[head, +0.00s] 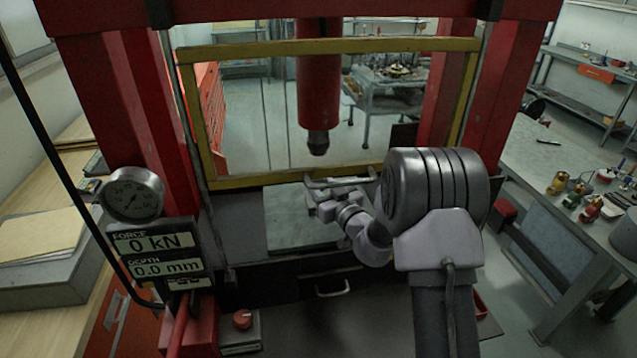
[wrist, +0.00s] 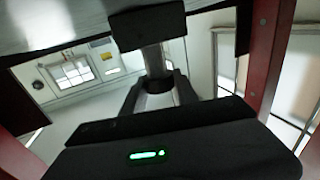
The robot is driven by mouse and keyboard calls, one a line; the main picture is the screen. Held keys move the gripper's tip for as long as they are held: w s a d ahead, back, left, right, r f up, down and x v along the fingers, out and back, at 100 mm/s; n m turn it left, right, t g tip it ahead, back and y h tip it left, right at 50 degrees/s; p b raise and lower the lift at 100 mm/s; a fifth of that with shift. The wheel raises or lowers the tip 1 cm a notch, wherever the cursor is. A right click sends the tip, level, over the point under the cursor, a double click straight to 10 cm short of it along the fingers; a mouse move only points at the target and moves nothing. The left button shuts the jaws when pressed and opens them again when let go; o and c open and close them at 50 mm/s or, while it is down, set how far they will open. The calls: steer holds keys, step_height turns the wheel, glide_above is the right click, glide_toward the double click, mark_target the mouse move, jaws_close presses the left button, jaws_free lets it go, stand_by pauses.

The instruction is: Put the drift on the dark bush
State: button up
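My gripper (head: 340,183) is in front of the press, over the grey plate (head: 285,228) on its bed and below the ram. In the head view it is small and seen from behind, so its jaw opening is unclear. In the wrist view a grey cylindrical piece (wrist: 154,60) with a dark block (wrist: 147,25) at its upper end stands beyond my dark gripper housing. I cannot identify the drift or the dark bush in either view; my arm hides part of the plate.
The red ram (head: 318,85) hangs above the bed. A yellow guard frame (head: 330,46) and red columns (head: 125,95) surround it. The gauge (head: 132,195) and the display (head: 155,255), reading 0 kN and 0.0 mm, stand at left. A side bench (head: 545,165) holds several small coloured parts.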

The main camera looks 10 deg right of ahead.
steer(key=o, duration=0.4)
steer(key=shift+o, duration=0.2)
